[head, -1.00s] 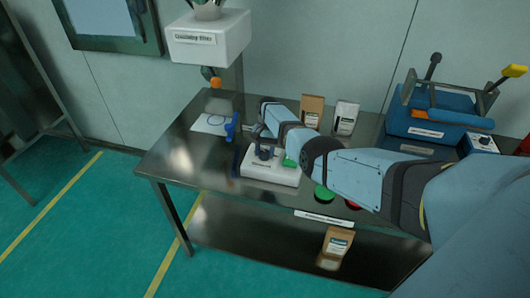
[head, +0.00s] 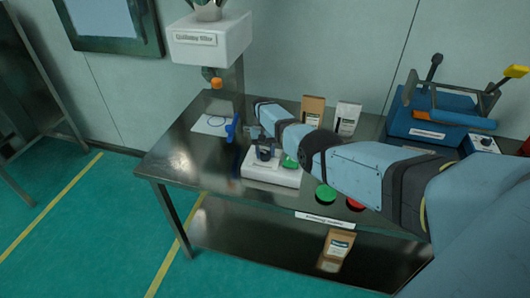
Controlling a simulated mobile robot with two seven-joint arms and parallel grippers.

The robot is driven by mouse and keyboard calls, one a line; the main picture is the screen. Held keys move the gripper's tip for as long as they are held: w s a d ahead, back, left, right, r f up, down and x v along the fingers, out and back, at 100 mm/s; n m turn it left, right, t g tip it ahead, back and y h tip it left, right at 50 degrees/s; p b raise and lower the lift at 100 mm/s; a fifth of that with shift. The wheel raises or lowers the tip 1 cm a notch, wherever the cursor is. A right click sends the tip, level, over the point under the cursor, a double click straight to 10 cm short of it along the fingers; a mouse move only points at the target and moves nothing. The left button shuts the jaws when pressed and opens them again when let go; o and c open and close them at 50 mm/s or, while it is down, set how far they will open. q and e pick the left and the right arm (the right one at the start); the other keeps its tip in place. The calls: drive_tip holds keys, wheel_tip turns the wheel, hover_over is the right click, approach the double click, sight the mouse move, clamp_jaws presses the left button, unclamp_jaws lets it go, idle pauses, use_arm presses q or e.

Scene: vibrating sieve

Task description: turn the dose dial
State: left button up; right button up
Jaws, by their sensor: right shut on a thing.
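The white dosing unit (head: 209,41) with a front label hangs at the upper left, and an orange part (head: 216,83) shows below it. I cannot tell for certain which part is the dose dial. My right gripper (head: 261,140) comes in from the right, partly hidden by its own arm. It is shut on what looks like a small dark cup (head: 265,153) over the white scale (head: 271,175). The fingertips are small and the contact is hard to see. My left gripper is not in view.
A blue upright tool (head: 232,128) stands left of the gripper beside a paper sheet (head: 214,123). Pouches (head: 312,110) stand behind the arm. A blue sealer (head: 425,125) with a knobbed box (head: 483,143) is at the right. The table's left front (head: 190,165) is clear.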

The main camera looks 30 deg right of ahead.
drive_tip(key=o, duration=0.9)
drive_tip(key=shift+w+d+r, duration=0.1)
drive_tip(key=shift+w+r, duration=0.1)
drive_tip(key=shift+r, duration=0.25)
drive_tip(key=b+v, duration=0.1)
drive_tip(key=v, duration=1.1)
drive_tip(key=shift+r+b, duration=0.3)
drive_tip(key=shift+r, duration=0.15)
